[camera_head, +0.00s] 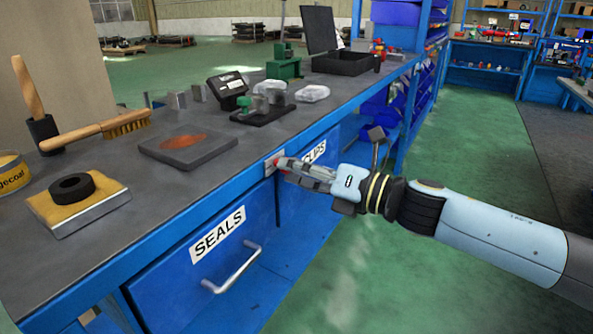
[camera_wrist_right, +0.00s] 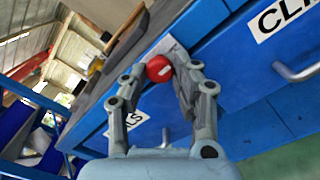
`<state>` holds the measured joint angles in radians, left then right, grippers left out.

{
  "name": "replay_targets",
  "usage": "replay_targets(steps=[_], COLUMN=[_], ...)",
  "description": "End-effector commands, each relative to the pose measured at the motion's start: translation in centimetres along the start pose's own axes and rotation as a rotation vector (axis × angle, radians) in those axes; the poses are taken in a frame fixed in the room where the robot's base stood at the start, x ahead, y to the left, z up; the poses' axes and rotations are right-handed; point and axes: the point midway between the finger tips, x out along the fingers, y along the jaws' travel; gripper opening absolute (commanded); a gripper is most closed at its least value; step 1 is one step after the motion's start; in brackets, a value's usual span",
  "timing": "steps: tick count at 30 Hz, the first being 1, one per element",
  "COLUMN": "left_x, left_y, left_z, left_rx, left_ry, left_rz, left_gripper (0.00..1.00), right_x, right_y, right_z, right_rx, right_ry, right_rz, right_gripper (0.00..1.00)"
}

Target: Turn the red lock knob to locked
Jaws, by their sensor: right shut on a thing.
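The red lock knob (camera_wrist_right: 159,69) sits on a small metal plate (camera_wrist_right: 172,47) on the blue bench front, at the top between the SEALS drawer (camera_head: 211,262) and the CLIPS drawer (camera_head: 303,189). My right gripper (camera_head: 281,165) reaches in from the right in the head view and covers most of the knob. In the right wrist view the gripper (camera_wrist_right: 160,75) has its fingers on either side of the knob, shut on it. A pale mark shows on the knob face; its lock position is hard to read. My left gripper is out of view.
The bench top (camera_head: 95,190) holds a brush (camera_head: 125,122), a dark plate with an orange stain (camera_head: 186,145), a black ring on a yellow block (camera_head: 72,187) and a black case (camera_head: 343,61). Drawer handles stick out below. The green floor to the right is clear.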

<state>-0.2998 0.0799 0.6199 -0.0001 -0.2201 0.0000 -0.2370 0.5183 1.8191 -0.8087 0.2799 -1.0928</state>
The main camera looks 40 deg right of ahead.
Motion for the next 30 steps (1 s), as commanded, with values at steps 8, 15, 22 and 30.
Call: replay_targets(steps=[8,15,22,30], left_x=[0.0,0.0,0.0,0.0], left_y=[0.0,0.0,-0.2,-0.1], left_z=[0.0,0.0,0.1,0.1], left_rx=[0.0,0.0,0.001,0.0], left_ry=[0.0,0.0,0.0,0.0], left_rz=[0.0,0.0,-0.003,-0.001], left_gripper=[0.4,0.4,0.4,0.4], right_x=[-0.1,-0.1,-0.1,-1.7], right_y=[-0.2,-0.1,-0.1,-0.1], right_z=[-0.1,-0.1,0.0,-0.1], right_rx=[-0.003,-0.002,-0.001,-0.001], right_ry=[0.003,0.002,0.001,0.004], right_rz=[-0.003,-0.002,-0.001,0.0], right_gripper=[0.0,0.51,0.51,0.51])
